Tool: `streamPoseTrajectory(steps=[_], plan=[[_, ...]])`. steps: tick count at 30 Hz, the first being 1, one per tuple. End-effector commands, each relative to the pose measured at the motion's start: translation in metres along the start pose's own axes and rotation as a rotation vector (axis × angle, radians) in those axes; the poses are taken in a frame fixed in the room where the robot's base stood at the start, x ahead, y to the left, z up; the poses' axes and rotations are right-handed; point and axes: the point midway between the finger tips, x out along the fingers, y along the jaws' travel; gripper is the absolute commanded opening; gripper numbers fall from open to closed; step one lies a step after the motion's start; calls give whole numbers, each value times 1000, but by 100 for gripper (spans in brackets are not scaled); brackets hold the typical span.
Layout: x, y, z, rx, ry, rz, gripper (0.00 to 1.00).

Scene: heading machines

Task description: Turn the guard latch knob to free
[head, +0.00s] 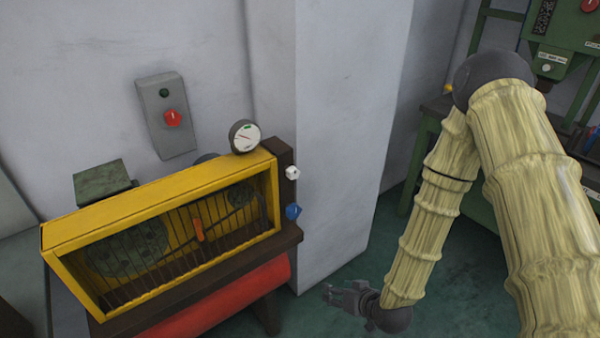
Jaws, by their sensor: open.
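A yellow-framed barred guard (160,200) covers the machine at the left. On the dark end post (287,160) at its right are a small white knob (292,172) and, below it, a blue knob (293,211). I cannot tell from this view which one is the guard latch knob, nor read any free mark. An orange handle-like piece (197,229) shows at the bars. My gripper (336,296) is open and empty, low over the floor, right of and below the knobs and well apart from them.
A grey control box (165,120) with a red knob is on the wall. A round gauge (244,136) tops the guard. A red cylinder (215,300) lies under the machine. A pale pillar (340,130) stands behind; a green machine (565,40) is at right.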

Motion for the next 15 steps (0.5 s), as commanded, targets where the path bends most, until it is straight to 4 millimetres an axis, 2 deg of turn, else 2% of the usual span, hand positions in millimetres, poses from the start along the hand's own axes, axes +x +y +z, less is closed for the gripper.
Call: streamPoseTrajectory(steps=[1, 3, 6, 9, 10, 12, 15], plan=[[3, -12, -50, -23, 113, -48, 56], [2, -28, -108, -55, 250, -114, 56], [-9, -50, -178, -95, 416, -193, 56], [-24, -65, -228, -124, 540, -253, 56], [-28, -69, -238, -131, 568, -266, 56], [-35, -76, -257, -143, 617, -291, 56], [-40, -81, -272, -152, 652, -310, 56]])
